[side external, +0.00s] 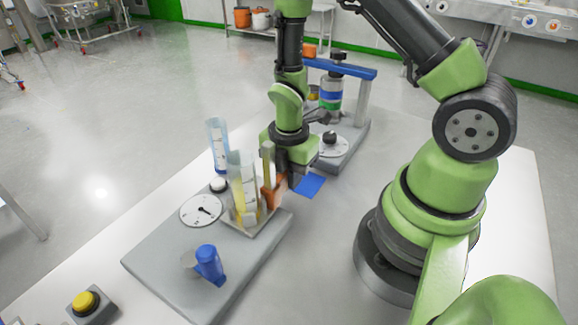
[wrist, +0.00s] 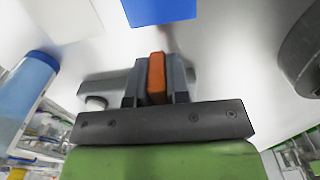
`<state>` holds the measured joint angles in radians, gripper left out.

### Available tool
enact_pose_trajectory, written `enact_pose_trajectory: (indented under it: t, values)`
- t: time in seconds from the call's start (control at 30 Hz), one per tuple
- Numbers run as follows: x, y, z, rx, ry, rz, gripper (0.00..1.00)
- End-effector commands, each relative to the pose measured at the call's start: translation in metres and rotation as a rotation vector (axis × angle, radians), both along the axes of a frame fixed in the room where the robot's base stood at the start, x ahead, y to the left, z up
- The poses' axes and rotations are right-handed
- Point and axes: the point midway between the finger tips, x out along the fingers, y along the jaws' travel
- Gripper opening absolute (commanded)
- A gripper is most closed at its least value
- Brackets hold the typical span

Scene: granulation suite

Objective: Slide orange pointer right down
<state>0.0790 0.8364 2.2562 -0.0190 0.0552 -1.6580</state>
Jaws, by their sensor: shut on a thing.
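The orange pointer (side external: 269,194) is at the right side of a narrow upright post (side external: 268,160) on the near grey apparatus. My gripper (side external: 290,182) points down beside it. In the wrist view, my gripper (wrist: 157,80) is shut on the orange pointer (wrist: 156,72), which shows between the two dark fingers. The fingers hide part of the pointer in the side external view. Any scale or mark beside the pointer is too small to read.
Clear cylinders (side external: 241,180) with yellow contents stand just left of my gripper. The near grey base (side external: 160,262) also carries a dial (side external: 201,211) and a blue piece (side external: 209,262). A blue-topped stand (side external: 340,68) is behind. A blue square (side external: 309,186) lies on the table.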

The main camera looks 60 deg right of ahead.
Motion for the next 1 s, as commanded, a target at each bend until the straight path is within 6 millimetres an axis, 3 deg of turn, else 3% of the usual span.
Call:
enact_pose_trajectory:
  t: [0.17,0.2,0.3,0.67,1.0]
  values:
    - [0.000,0.000,-0.001,0.000,-0.001,0.000,0.00]
    - [0.000,0.000,-0.001,0.000,-0.001,0.000,0.19]
    - [0.000,0.000,-0.001,0.000,0.000,0.000,0.42]
    - [0.000,0.000,0.003,0.000,-0.001,0.000,0.43]
    - [0.001,0.000,0.053,-0.001,-0.006,0.000,0.43]
